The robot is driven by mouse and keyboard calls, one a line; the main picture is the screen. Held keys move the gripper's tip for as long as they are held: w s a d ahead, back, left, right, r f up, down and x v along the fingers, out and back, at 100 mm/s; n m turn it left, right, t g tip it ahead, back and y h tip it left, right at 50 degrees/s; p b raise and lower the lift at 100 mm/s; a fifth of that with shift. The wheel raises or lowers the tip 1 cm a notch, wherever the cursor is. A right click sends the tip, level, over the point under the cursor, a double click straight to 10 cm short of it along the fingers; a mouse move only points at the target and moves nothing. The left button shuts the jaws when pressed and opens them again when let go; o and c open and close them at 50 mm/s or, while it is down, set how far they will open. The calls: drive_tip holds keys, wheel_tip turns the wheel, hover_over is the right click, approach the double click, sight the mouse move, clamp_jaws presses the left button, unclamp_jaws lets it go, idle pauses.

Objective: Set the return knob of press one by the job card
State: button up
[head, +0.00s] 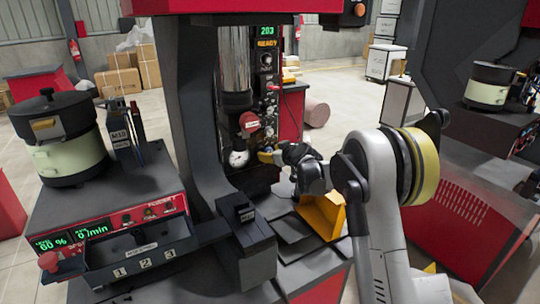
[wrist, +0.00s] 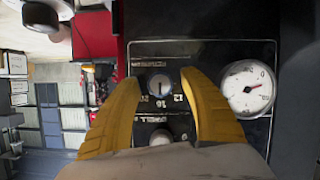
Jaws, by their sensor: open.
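The press (head: 205,100) stands in the middle of the head view, its narrow control panel (head: 266,85) facing me. My gripper (head: 268,157) is at the lower part of this panel, beside the round gauge. In the wrist view, my gripper's yellow fingers (wrist: 163,95) are open on either side of a small round knob (wrist: 159,86). Numbers around it include 12 and 16, and its label looks like RETURN. I cannot tell whether the fingers touch the knob or where its pointer is. I cannot pick out a readable job card.
A white gauge (wrist: 247,88) is right of the fingers. A second knob (wrist: 160,137), its label resembling DWELL, is partly hidden below. A red button (head: 249,122) sits above the gripper. A bowl feeder (head: 65,140) stands left, and a yellow chute (head: 322,214) lies below my arm.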

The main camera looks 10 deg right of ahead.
drive_tip(key=shift+c, duration=0.6)
clamp_jaws()
drive_tip(key=shift+m, duration=0.3)
drive_tip(key=shift+m+y, duration=1)
drive_tip(key=shift+m, duration=0.2)
drive_tip(key=shift+d+m+g+y, duration=0.1)
drive_tip(key=shift+m+g+y, duration=0.3)
drive_tip(key=shift+m+y, duration=0.95)
drive_tip(key=shift+m+h, duration=0.25)
drive_tip(key=shift+m, duration=0.1)
